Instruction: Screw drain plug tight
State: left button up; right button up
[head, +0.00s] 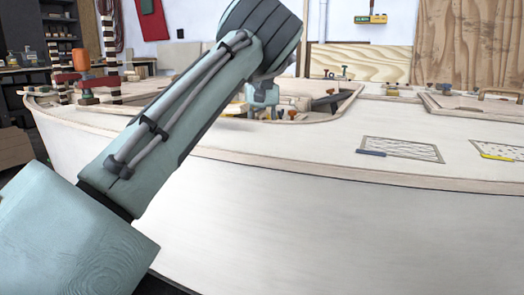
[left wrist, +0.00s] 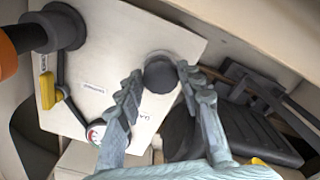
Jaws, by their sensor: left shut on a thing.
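A dark round plug (left wrist: 160,76), which I take to be the drain plug, stands on a pale panel (left wrist: 115,40) inside the hull in the left wrist view. My left gripper (left wrist: 160,70) has one ridged finger on each side of it and is shut on it. The plug's thread and seat are hidden. In the head view my left arm reaches over the rim of the white plywood hull (head: 280,215). Part of my left gripper (head: 262,97) shows beyond the rim, and the plug cannot be made out there. My right gripper is in neither view.
On the panel are a yellow handle (left wrist: 47,90), a dark pipe and a round gauge (left wrist: 97,132). A black box-like object (left wrist: 250,125) lies right of the fingers. The hull's deck carries small clamps and tools (head: 440,88). Shelves stand at the back left.

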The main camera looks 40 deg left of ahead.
pick_arm(q)
jog(key=shift+w+a+r+m+b, duration=0.15)
jog(key=shift+r+m+b, duration=0.2)
jog(key=shift+m+b, duration=0.35)
jog(key=o, duration=1)
jog(key=shift+o, duration=0.8)
jog(key=shift+f, duration=0.15)
jog(key=r, duration=0.7)
jog(key=shift+s+r, duration=0.2)
jog(key=shift+r, duration=0.1)
